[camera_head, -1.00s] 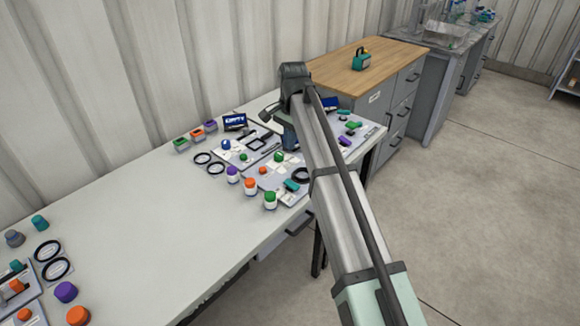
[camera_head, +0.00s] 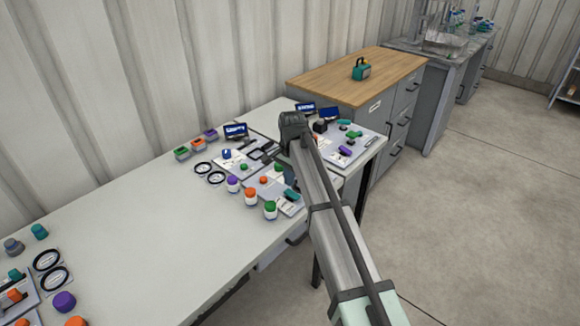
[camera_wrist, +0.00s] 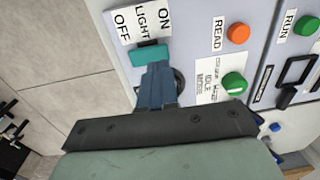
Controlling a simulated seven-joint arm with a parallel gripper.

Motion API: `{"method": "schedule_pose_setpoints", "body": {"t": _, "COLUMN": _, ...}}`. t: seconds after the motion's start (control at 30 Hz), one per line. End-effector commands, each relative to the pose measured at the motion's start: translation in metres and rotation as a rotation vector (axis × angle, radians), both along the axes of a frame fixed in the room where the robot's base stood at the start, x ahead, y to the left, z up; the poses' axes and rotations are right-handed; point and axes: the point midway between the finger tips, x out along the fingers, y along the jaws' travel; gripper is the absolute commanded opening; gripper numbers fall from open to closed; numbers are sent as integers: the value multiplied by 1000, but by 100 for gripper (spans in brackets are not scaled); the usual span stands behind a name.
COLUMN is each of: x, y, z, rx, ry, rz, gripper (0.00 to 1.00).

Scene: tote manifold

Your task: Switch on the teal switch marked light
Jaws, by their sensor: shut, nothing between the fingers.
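The teal switch (camera_wrist: 150,55) sits beside a white label (camera_wrist: 141,22) reading LIGHT, ON and OFF in the wrist view. ON is at the label's right end and OFF at its left. My gripper (camera_wrist: 157,68) is shut and empty, with its fingertips at the lower edge of the switch. I cannot tell whether they touch it. The fingers hide part of a dark ring (camera_wrist: 180,82) behind them. In the head view the teal switch (camera_head: 291,194) shows small on the near panel, below my wrist. Which way it is set is unclear.
An orange button (camera_wrist: 238,33) marked READ and a green button (camera_wrist: 234,83) lie to the right in the wrist view. Purple (camera_head: 233,184), orange (camera_head: 250,196) and green (camera_head: 270,209) capped pieces stand left of the arm. The table's (camera_head: 150,225) left middle is clear.

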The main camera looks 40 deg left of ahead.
Motion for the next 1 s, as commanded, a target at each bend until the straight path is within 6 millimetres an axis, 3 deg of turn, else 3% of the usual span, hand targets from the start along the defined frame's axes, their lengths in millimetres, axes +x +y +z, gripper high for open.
{"method": "schedule_pose_setpoints", "body": {"t": 0.1, "x": 0, "y": 0, "z": -16, "rx": -1, "ry": 1, "rz": 0, "gripper": 0}}
{"method": "schedule_pose_setpoints", "body": {"t": 0.3, "x": 0, "y": 1, "z": -29, "rx": -1, "ry": 0, "rz": 0, "gripper": 0}}
{"method": "schedule_pose_setpoints", "body": {"t": 1.0, "x": 0, "y": 3, "z": -36, "rx": -1, "ry": 1, "rz": 0, "gripper": 0}}
